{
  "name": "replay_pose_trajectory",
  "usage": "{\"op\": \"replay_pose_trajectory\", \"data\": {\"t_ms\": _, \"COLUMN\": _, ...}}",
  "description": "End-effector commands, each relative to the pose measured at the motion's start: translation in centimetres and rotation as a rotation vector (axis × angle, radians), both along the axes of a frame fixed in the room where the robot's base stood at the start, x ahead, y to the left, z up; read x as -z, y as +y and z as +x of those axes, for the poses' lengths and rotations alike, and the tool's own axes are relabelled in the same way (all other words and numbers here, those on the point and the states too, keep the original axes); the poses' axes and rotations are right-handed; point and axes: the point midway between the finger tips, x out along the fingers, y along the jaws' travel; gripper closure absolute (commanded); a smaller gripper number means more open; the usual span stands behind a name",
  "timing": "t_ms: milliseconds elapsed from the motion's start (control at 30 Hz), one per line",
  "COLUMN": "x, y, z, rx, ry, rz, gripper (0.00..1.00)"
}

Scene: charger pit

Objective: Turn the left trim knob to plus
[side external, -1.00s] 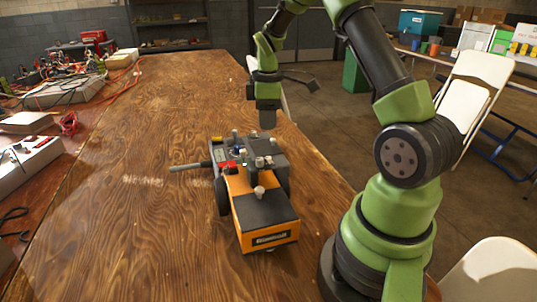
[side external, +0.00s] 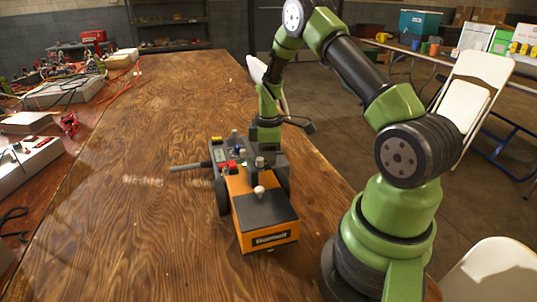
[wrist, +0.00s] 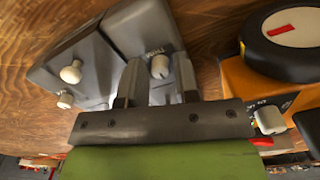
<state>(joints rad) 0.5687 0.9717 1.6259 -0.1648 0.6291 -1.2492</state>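An orange and grey wheeled device (side external: 265,213) stands on the wooden table in the side external view. My gripper (side external: 266,140) is low at its far end, where its fingertips are hidden. In the wrist view my gripper (wrist: 158,75) is open, with one finger on each side of a pale knob (wrist: 160,67) on a grey panel. Lettering that seems to read TRIM is beside this knob. I see a narrow gap around the knob and cannot tell whether either finger touches it. The knob's pointer setting is too small to read.
In the wrist view, two white knobs (wrist: 70,73) stick out of a grey block at left. A black wheel (wrist: 290,38) with a red mark and another white knob (wrist: 269,120) are at right. A rod (side external: 188,167) points left from the device.

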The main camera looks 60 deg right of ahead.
Motion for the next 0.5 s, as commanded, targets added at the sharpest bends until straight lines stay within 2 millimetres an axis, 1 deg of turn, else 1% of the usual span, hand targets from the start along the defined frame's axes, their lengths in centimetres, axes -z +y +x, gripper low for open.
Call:
{"op": "replay_pose_trajectory", "data": {"t_ms": 67, "x": -0.03, "y": 0.0, "z": 0.01, "rx": 0.0, "ry": 0.0, "rz": 0.0, "gripper": 0.71}}
{"op": "replay_pose_trajectory", "data": {"t_ms": 100, "x": -0.03, "y": 0.0, "z": 0.01, "rx": 0.0, "ry": 0.0, "rz": 0.0, "gripper": 0.8}}
{"op": "replay_pose_trajectory", "data": {"t_ms": 200, "x": -0.05, "y": 0.0, "z": 0.01, "rx": 0.0, "ry": 0.0, "rz": 0.0, "gripper": 1.0}}
{"op": "replay_pose_trajectory", "data": {"t_ms": 500, "x": -0.07, "y": -0.01, "z": 0.02, "rx": 0.02, "ry": 0.0, "rz": 0.0, "gripper": 1.0}}
